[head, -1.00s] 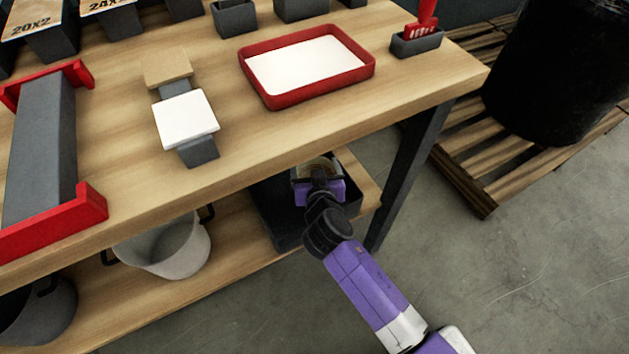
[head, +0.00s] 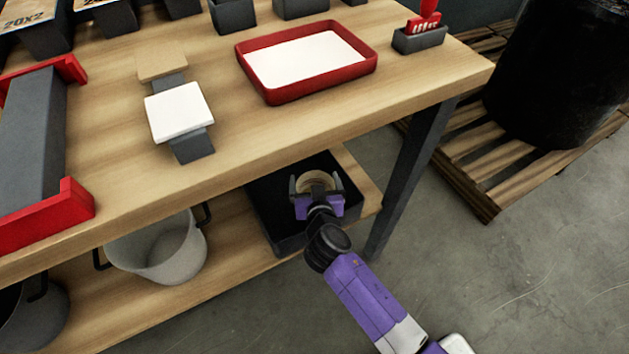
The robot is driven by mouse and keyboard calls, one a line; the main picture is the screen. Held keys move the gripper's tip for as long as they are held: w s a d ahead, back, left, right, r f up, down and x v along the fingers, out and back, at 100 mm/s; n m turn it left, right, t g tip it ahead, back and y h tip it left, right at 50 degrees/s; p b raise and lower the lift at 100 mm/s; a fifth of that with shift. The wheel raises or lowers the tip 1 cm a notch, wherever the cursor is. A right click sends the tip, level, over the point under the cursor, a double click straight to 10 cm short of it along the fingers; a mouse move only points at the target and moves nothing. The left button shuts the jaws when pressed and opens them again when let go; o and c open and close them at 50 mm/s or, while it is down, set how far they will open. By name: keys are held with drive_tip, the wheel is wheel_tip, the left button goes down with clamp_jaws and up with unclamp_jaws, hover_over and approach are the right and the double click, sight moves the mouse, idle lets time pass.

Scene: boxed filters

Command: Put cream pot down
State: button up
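A small round cream-coloured pot (head: 318,177) shows at the black tray (head: 262,222) on the lower shelf, at the centre of the head view. My gripper (head: 318,183) is at the near side of this pot, with its fingers spread along the pot's left and right sides. I cannot tell whether the fingers press on it or stand just clear. The pot's base is hidden by my gripper, so I cannot tell whether it touches the tray floor.
The workbench top (head: 330,128) overhangs the shelf, and a dark table leg (head: 412,175) stands right of the tray. A pale two-handled pot (head: 160,255) is left of the tray. A red tray (head: 310,92) lies on top. A pallet (head: 480,200) with a black drum (head: 565,80) is at right.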

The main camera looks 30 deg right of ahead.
drive_tip(key=shift+r, duration=0.2)
drive_tip(key=p+v, duration=0.2)
drive_tip(key=v, duration=1)
drive_tip(key=shift+p, duration=0.3)
